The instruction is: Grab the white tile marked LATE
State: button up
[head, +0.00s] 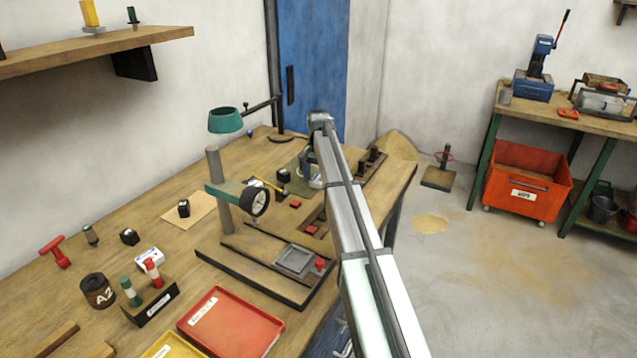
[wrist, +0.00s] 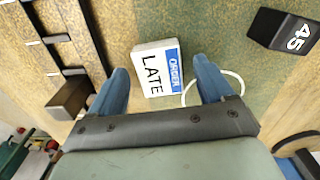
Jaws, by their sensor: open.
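The white tile marked LATE (wrist: 150,75), with a blue band reading ORDER, lies flat below my gripper (wrist: 160,66) in the wrist view. My gripper is open, with one blue finger to the left of the tile and one to the right. The tile appears between the fingertips, and no grip on it shows. I cannot tell how high the fingers are above it. In the head view my arm reaches over the bench, and the tile is largely hidden around the gripper.
A black block marked 45 (wrist: 285,32) sits right of the tile. A pale ring (wrist: 238,88) passes by the right finger. A dark slotted rail (wrist: 68,85) runs left. In the head view a drill stand (head: 215,185) and red tray (head: 232,325) stand nearer.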

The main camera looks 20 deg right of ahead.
jog(key=shift+c, duration=0.4)
jog(key=c, duration=1.1)
jog(key=shift+o, duration=0.2)
jog(key=shift+r, duration=0.1)
